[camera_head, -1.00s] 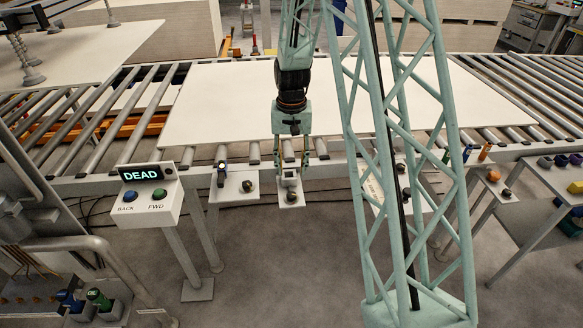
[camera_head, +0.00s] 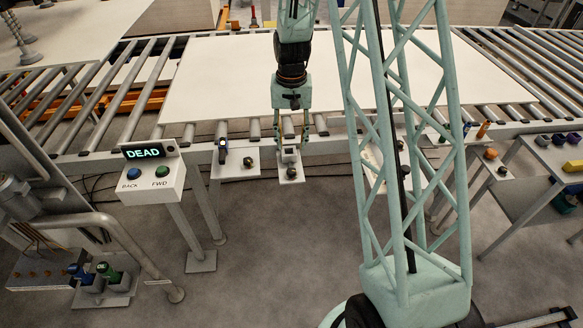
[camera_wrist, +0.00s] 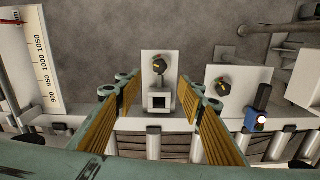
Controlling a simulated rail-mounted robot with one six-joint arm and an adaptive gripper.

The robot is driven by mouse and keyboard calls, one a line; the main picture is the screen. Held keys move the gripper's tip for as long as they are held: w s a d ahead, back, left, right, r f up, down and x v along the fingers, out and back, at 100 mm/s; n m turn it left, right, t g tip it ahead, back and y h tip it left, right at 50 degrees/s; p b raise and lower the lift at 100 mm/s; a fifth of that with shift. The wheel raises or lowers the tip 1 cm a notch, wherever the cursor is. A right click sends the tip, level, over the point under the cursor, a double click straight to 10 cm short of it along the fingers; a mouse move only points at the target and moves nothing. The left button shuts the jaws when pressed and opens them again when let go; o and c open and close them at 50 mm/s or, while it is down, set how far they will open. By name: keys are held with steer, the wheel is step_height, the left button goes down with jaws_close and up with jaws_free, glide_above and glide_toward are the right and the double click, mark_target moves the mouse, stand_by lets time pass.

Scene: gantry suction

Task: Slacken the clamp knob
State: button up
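My gripper (camera_head: 291,142) is open and empty, pointing down over a small white plate at the conveyor's front edge. In the wrist view its two ribbed fingers (camera_wrist: 160,92) stand wide apart, either side of a square white block (camera_wrist: 160,101). A dark round knob (camera_wrist: 159,65) sits just beyond that block on the same plate; the head view shows it (camera_head: 292,172) below the fingertips. A second dark knob (camera_wrist: 224,86) is on the neighbouring plate at right in the wrist view, also in the head view (camera_head: 248,164). I cannot tell which is the clamp knob.
A blue-and-black device (camera_wrist: 256,110) stands beside the second knob. A control box (camera_head: 151,180) reading DEAD, with blue and green buttons, stands left. A large pale board (camera_head: 225,75) lies on the rollers. A scale (camera_wrist: 42,62) is at left in the wrist view.

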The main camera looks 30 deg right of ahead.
mark_target(292, 170)
steer(key=shift+f, duration=0.15)
steer(key=shift+f+b, duration=0.6)
steer(key=shift+f, duration=6.15)
steer(key=c, duration=0.8)
steer(key=shift+c, duration=0.2)
